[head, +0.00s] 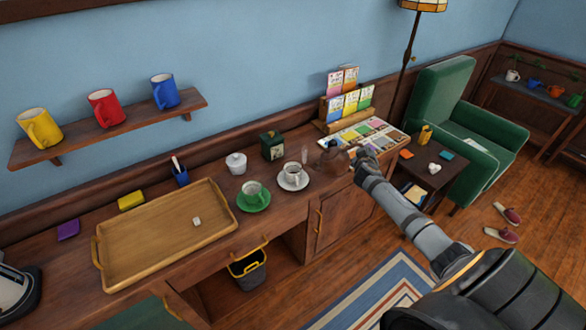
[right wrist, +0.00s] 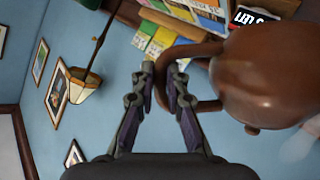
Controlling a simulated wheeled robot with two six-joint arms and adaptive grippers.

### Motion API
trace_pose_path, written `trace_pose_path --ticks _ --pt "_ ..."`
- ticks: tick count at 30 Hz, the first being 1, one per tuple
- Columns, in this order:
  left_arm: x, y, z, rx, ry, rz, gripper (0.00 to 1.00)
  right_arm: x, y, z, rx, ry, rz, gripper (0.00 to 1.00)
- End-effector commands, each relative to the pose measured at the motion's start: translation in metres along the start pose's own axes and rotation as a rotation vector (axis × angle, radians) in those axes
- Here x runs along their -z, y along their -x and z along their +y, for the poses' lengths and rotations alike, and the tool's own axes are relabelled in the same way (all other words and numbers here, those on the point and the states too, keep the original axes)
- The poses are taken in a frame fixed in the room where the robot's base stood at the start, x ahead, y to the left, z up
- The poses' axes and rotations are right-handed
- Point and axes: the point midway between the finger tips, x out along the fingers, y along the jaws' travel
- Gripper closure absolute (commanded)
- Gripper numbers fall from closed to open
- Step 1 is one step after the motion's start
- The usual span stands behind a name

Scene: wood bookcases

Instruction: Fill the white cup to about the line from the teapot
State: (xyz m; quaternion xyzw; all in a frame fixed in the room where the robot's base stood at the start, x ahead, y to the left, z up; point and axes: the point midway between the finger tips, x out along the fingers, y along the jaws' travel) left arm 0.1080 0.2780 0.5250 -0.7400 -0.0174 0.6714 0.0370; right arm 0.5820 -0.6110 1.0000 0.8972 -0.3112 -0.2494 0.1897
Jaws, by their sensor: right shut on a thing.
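The white cup (head: 293,170) stands upright on a white saucer (head: 293,184) on the wooden counter. Any line in it is too small to make out. The brown teapot (head: 331,157) is just right of the cup; it is large in the right wrist view (right wrist: 275,75). My right gripper (head: 362,158) is at the teapot's right side. In the right wrist view its fingers (right wrist: 165,82) are shut on the teapot's looped handle. I cannot tell whether the teapot touches the counter. My left gripper is not in view.
A green cup on a green saucer (head: 254,204) stands left of the white cup. A white lidded pot (head: 236,163) and a dark green tin (head: 272,146) are behind. A wooden tray (head: 130,261) lies left. Cards on a rack (head: 347,101) stand behind the teapot.

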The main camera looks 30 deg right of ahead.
Motion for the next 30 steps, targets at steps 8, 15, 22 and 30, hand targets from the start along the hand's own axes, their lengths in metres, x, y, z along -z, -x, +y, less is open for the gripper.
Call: trace_pose_path --ticks 8,15,22,30 --pt "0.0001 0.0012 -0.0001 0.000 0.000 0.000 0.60 0.0050 0.0012 -0.0002 -0.003 0.006 0.004 1.00" --pt "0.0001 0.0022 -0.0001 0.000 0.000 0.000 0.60 0.0068 0.0021 -0.0005 -0.006 0.013 0.004 1.00" --pt "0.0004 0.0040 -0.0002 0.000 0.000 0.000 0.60 0.0094 0.0032 -0.0005 -0.010 0.020 0.005 1.00" --pt "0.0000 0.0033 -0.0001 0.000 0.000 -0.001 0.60 0.0101 0.0036 -0.0017 -0.012 0.027 0.003 1.00"
